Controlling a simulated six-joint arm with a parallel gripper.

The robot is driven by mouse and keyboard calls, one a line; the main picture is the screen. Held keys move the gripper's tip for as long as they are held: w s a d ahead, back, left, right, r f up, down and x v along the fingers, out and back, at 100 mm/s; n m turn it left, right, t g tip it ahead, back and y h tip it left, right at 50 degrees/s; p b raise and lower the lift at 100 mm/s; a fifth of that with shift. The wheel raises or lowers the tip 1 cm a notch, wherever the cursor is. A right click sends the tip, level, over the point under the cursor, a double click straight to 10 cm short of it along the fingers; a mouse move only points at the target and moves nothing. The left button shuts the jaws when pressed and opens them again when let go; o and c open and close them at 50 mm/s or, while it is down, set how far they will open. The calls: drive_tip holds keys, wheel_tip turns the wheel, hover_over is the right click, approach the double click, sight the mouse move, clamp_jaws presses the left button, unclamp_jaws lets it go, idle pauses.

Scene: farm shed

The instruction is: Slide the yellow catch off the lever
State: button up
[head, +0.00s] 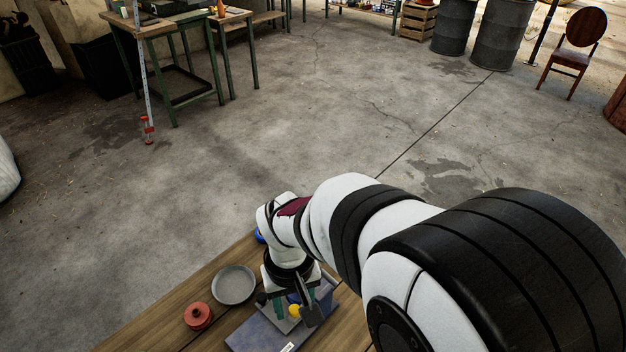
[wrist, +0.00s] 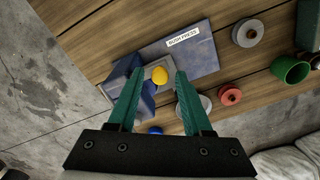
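A round yellow piece (wrist: 159,75), which looks like the catch, sits on the blue-grey press (wrist: 190,57) labelled "BUSH PRESS". It also shows in the head view (head: 294,311), low on the press beside a dark grey flat part (head: 311,314) that may be the lever. My gripper (wrist: 160,72) is open, with its green fingers on either side of the yellow piece in the wrist view. I cannot tell whether either finger touches it. In the head view my gripper (head: 293,302) is over the press, and my arm hides part of it.
On the wooden table (head: 172,312) stand a grey dish (head: 234,284) and a red lidded pot (head: 198,316) left of the press. A small blue item (head: 260,237) is partly hidden behind my wrist. The wrist view shows a green cup (wrist: 291,70) and a grey disc (wrist: 248,33).

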drive_tip(key=o, duration=0.7)
drive_tip(key=shift+r, duration=0.1)
drive_tip(key=shift+r, duration=3.9)
drive_tip(key=s+d+m, duration=0.3)
drive_tip(key=s, duration=0.2)
drive_tip(key=s+d+m+y, duration=0.1)
drive_tip(key=s+d+m, duration=0.1)
drive_tip(key=s, duration=0.3)
drive_tip(key=s+d+m, duration=0.3)
drive_tip(key=s, duration=0.2)
drive_tip(key=shift+d+m+y, duration=0.3)
drive_tip(key=shift+y, duration=0.1)
